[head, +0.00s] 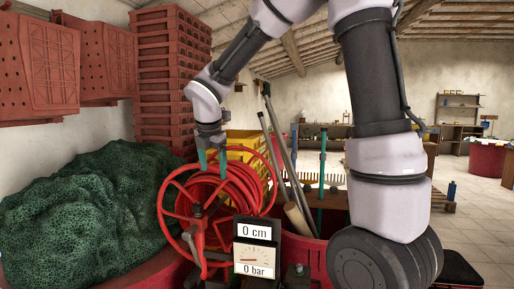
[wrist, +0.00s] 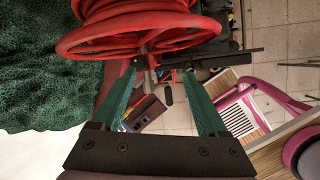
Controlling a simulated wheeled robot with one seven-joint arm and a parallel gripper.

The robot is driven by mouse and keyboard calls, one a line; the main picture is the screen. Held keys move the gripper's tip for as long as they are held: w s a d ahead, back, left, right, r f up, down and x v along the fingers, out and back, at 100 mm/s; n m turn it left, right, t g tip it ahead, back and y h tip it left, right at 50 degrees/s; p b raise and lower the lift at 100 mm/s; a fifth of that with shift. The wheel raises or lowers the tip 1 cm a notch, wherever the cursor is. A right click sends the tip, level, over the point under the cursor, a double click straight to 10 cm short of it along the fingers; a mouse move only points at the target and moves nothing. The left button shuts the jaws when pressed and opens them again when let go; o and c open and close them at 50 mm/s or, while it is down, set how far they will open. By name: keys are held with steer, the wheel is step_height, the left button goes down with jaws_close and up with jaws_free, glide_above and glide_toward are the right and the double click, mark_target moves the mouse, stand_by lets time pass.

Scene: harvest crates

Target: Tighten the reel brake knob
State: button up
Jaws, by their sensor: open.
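The red hose reel (head: 236,187) stands in the middle of the head view, wound with red hose. Its red rim (wrist: 140,35) crosses the top of the wrist view. A small dark hub (head: 196,211) shows at the centre of its near side, with a red arm running down from it. I cannot tell for sure which part is the brake knob. My gripper (head: 212,160) points down at the top of the reel. In the wrist view its two green fingers (wrist: 162,78) are apart, with nothing held between them; the tips are close to the reel rim.
A display (head: 253,249) reading 0 cm and 0 bar stands right of the reel's foot. A green net heap (head: 85,205) lies left. Stacked red crates (head: 172,70) rise behind. Long-handled tools (head: 290,165) lean right of the reel. Open floor (head: 475,215) shows far right.

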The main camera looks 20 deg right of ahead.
steer(key=s+d+r+m+y, duration=0.1)
steer(key=s+d+r+m, duration=0.6)
steer(key=m, duration=0.8)
steer(key=shift+s+d+t, duration=0.3)
steer(key=shift+s+d, duration=0.7)
steer(key=shift+d, duration=0.9)
steer(key=shift+f, duration=0.1)
